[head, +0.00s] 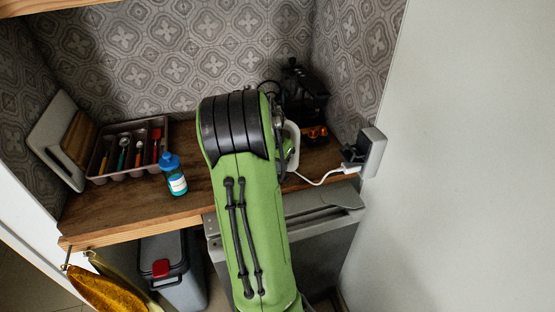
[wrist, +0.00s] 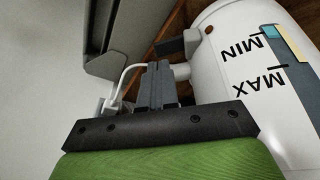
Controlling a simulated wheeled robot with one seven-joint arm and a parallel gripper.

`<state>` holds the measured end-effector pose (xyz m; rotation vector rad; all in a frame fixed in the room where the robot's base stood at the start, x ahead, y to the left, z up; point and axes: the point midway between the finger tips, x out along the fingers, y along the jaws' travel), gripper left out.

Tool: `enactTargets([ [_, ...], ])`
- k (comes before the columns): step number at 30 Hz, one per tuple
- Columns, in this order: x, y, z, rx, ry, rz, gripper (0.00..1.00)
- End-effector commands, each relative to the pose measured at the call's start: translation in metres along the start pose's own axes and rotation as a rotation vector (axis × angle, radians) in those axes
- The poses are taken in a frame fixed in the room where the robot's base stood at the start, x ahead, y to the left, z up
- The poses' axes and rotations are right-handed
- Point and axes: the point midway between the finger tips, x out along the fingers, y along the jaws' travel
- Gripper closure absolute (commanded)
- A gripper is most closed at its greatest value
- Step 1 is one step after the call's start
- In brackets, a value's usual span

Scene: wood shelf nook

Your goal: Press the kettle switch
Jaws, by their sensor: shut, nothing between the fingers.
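The white kettle (wrist: 240,75) fills the right of the wrist view, with MIN and MAX marks and a clear level window. A dark grey lever (wrist: 172,46), which looks like its switch, sticks out from the kettle's side near its base. My gripper (wrist: 156,72) is shut and empty, its fingertips close to the kettle and just short of the lever in the picture. I cannot tell whether they touch. In the head view my green arm hides the gripper and most of the kettle; a white edge of the kettle (head: 293,142) shows beside it.
A black appliance (head: 301,92) stands behind. A white cord (head: 318,181) runs to the wall socket box (head: 375,152) at right. A blue-capped bottle (head: 175,177), cutlery tray (head: 104,177) and cutting boards (head: 58,140) stand left on the wooden shelf (head: 120,213).

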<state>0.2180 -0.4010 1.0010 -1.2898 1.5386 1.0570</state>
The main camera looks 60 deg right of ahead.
Motion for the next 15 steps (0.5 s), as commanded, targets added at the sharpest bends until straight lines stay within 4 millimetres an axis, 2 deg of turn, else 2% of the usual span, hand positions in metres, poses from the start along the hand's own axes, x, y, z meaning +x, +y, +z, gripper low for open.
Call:
enactTargets([
  [1,0.012,0.001,0.001,0.001,-0.002,0.002,1.0],
  [6,0.032,0.0,0.0,0.0,-0.001,0.0,1.0],
  [15,0.036,0.0,0.0,0.0,0.0,-0.001,1.0],
])
